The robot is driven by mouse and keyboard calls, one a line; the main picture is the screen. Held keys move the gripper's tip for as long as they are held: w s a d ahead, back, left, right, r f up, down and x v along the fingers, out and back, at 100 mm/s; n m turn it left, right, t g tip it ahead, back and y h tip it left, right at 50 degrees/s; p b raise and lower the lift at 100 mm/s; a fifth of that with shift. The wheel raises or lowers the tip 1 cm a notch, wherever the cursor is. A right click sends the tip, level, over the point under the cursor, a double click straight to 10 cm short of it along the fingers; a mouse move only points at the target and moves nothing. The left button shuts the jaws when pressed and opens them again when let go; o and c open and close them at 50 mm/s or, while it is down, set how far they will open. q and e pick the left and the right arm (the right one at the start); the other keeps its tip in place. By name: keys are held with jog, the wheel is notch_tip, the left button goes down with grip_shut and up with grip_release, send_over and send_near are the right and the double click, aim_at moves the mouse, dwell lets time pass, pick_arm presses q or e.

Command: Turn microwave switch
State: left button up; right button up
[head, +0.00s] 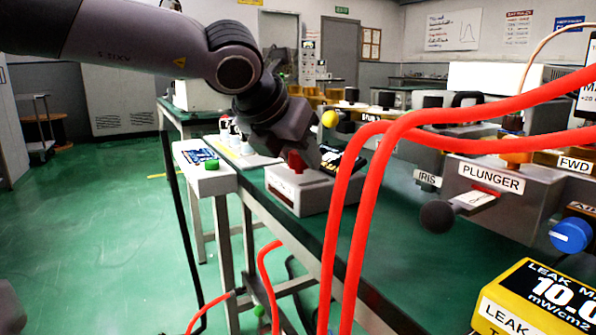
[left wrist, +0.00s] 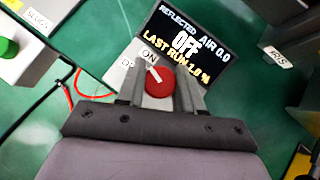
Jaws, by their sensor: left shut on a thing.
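The microwave switch is a red knob (head: 296,162) on a white box (head: 315,193) at the edge of the green bench. In the left wrist view the red knob (left wrist: 160,83) carries a white pointer line that slants up to the left, close to the "ON" label. A black display (left wrist: 190,42) beside it reads "REFLECTED", "AIR 0.0", "OFF" and "LAST RUN 1.0 %". My left gripper (left wrist: 160,88) is shut on the red knob, one finger on each side of it. In the head view my left gripper (head: 297,150) partly hides the knob. My right gripper does not show.
Thick red hoses (head: 362,200) arch in front of the bench, right of the switch box. The plunger block (head: 500,205) with a black ball handle (head: 437,216) and a leak meter (head: 540,298) stand at right. A green button box (head: 205,175) stands at left.

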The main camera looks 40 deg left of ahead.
pick_arm(q)
jog(key=shift+w+r+n+y, duration=0.1)
jog(key=shift+n+y, duration=0.5)
jog(key=shift+n, duration=0.1)
jog(key=shift+n+g+y, duration=0.3)
jog(key=shift+n+y, duration=0.4)
jog(key=shift+n, duration=0.2)
jog(key=shift+r, duration=0.1)
jog(key=o, duration=1)
